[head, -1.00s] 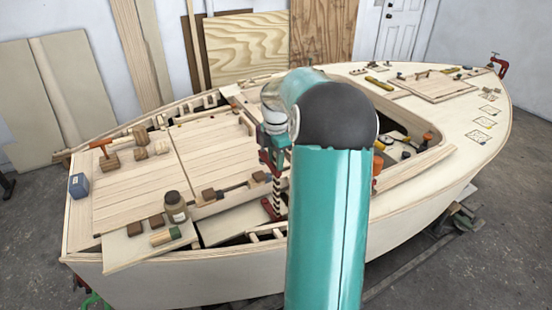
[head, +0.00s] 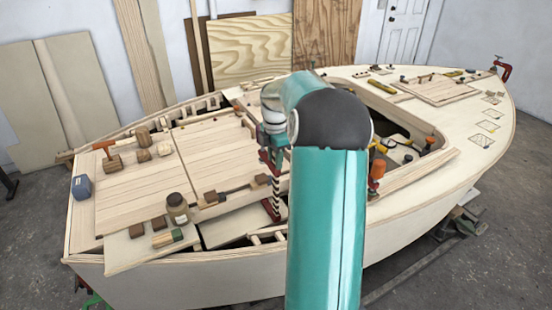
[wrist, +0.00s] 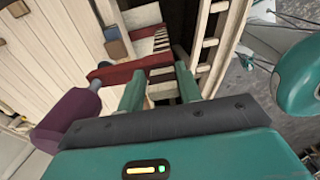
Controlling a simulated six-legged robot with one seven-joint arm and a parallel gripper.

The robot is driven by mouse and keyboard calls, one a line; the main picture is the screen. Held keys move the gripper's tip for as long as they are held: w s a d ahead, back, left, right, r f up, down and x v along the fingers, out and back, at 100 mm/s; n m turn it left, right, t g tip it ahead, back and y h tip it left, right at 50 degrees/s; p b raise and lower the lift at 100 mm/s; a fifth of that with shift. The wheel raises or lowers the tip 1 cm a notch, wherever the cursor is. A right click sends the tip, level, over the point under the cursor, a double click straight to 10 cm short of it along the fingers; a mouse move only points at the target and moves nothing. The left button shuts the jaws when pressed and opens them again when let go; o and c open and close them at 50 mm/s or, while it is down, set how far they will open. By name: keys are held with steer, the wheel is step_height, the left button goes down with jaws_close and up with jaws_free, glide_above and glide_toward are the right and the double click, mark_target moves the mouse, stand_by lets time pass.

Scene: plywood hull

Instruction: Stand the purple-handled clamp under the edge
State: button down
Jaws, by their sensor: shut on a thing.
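The purple-handled clamp shows in the wrist view with its purple handle (wrist: 68,117) at the left, a red arm (wrist: 130,66) across the fingertips and a striped bar reaching away. My gripper (wrist: 156,82) is shut on it. In the head view the clamp's striped bar (head: 277,186) hangs roughly upright below my gripper (head: 272,140), over the dark gap in the deck. Its lower red arm (head: 270,208) is near the gap's edge; I cannot tell whether it touches. The purple handle is not clear in the head view. My arm hides part of the deck behind.
Wooden blocks and a brown jar (head: 177,208) stand on deck boards left of the gap. An orange-handled clamp (head: 377,168) stands right of my arm at the cockpit opening. Ribs line the gap in the wrist view (wrist: 207,42).

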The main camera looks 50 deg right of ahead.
steer(key=shift+w+d, duration=0.25)
steer(key=shift+w, duration=0.6)
steer(key=shift+r, duration=0.1)
steer(key=c, duration=0.9)
jaws_free()
step_height(320, 180, up, 14)
steer(key=shift+f, duration=0.15)
